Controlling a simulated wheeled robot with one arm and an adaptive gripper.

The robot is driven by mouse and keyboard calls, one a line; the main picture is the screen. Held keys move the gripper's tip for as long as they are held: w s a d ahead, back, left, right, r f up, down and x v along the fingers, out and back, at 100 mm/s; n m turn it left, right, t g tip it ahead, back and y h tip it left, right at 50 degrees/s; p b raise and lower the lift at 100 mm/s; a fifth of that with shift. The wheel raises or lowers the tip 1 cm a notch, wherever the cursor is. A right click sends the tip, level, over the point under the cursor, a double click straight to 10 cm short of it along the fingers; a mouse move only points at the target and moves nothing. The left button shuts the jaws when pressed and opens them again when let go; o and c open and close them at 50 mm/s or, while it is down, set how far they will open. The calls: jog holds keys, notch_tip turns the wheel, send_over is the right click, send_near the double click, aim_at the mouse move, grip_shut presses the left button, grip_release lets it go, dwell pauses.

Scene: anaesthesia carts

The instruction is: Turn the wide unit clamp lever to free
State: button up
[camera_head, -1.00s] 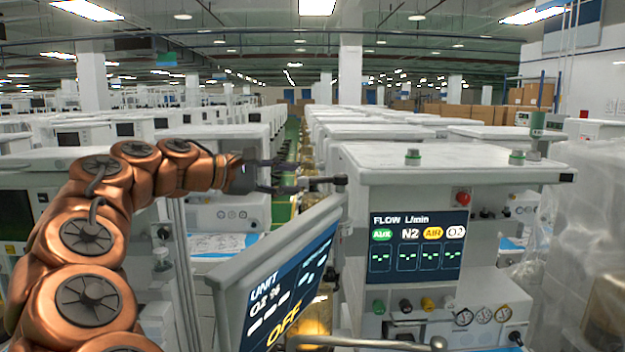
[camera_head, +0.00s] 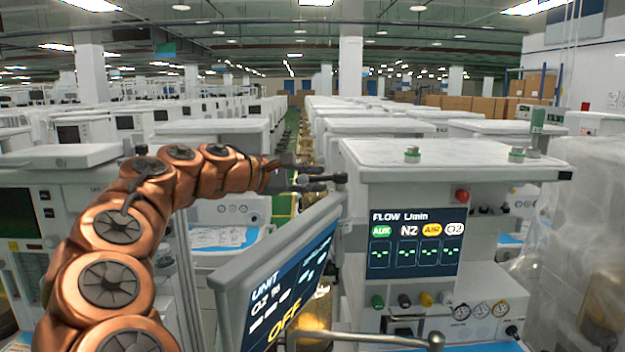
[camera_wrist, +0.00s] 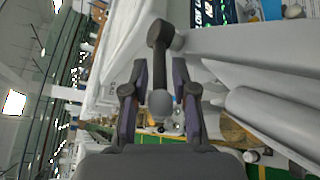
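A dark lever (camera_wrist: 160,72) with a rounded grey knob at its near end shows in the wrist view, running from a round grey pivot. In the head view its grey pivot end (camera_head: 340,178) shows at the top corner of the tilted screen. My gripper (camera_wrist: 160,88) is open, with one finger on each side of the lever and its knob; small gaps seem to remain. In the head view my gripper (camera_head: 312,178) reaches in from the left at the lever. Its fingers partly hide the lever there. No free mark is readable.
The tilted screen (camera_head: 285,270) reading UNIT and OFF stands just below my gripper. To the right is a white cart (camera_head: 450,155) with a FLOW display (camera_head: 415,245). A metal bar (camera_head: 370,338) crosses low in front. Plastic-wrapped goods (camera_head: 590,230) stand far right.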

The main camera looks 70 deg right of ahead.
grip_shut()
